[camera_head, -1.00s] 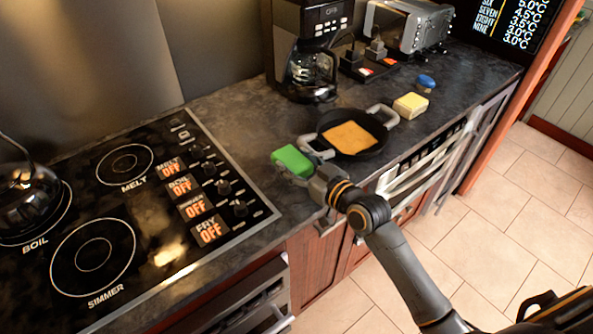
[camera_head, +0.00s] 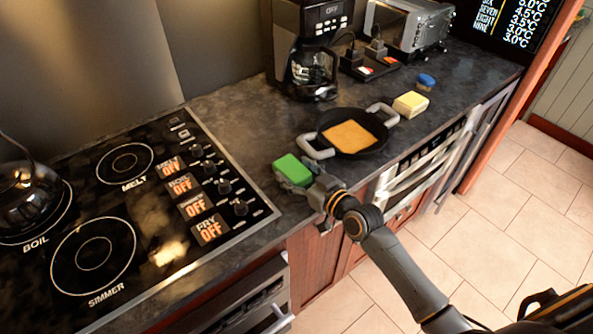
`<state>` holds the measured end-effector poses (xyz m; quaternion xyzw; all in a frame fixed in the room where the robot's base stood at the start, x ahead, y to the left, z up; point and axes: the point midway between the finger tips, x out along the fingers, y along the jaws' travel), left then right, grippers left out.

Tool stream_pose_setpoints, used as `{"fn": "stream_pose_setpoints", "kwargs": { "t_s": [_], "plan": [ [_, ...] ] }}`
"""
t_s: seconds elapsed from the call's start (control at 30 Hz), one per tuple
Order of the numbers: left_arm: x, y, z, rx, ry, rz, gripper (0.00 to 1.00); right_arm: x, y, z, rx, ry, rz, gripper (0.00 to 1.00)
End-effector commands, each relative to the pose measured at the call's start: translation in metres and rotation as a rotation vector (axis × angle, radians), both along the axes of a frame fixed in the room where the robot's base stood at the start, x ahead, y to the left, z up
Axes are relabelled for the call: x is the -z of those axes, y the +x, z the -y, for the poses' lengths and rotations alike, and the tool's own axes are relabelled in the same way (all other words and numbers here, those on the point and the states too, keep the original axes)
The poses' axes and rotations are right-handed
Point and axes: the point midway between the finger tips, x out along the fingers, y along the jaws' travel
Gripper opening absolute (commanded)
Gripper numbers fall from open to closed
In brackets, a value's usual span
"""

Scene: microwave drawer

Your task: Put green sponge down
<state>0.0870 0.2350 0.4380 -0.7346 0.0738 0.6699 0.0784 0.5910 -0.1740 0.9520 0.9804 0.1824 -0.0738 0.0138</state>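The green sponge (camera_head: 293,169) is a small block at the counter's front, left of the black pan. My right gripper (camera_head: 304,178) reaches in from the lower right and is shut on the green sponge. The sponge is low over the dark countertop (camera_head: 255,150); I cannot tell whether its underside touches it. The fingers are partly hidden by the sponge and the gripper body. My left gripper is not in view.
A black pan (camera_head: 372,150) with grey handles holds an orange slab (camera_head: 349,136) beside my gripper. A yellow sponge (camera_head: 411,104) and blue item (camera_head: 426,81) lie beyond. The stove (camera_head: 130,215) is to the left, a coffee maker (camera_head: 308,50) behind. Bare counter lies between stove and sponge.

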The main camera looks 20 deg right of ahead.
Motion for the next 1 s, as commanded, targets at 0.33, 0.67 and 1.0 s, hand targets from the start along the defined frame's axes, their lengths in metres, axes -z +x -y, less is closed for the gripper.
{"fn": "stream_pose_setpoints", "kwargs": {
  "t_s": [0.33,0.67,1.0],
  "plan": [
    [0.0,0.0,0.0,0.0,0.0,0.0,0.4,-0.003,-0.011,0.004,0.0,-0.002,-0.002,0.67],
    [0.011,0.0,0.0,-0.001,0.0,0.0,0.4,-0.012,-0.076,0.029,-0.001,-0.003,-0.002,0.67],
    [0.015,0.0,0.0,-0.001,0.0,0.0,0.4,-0.02,-0.11,0.042,-0.001,-0.001,0.0,0.67]
  ]
}}
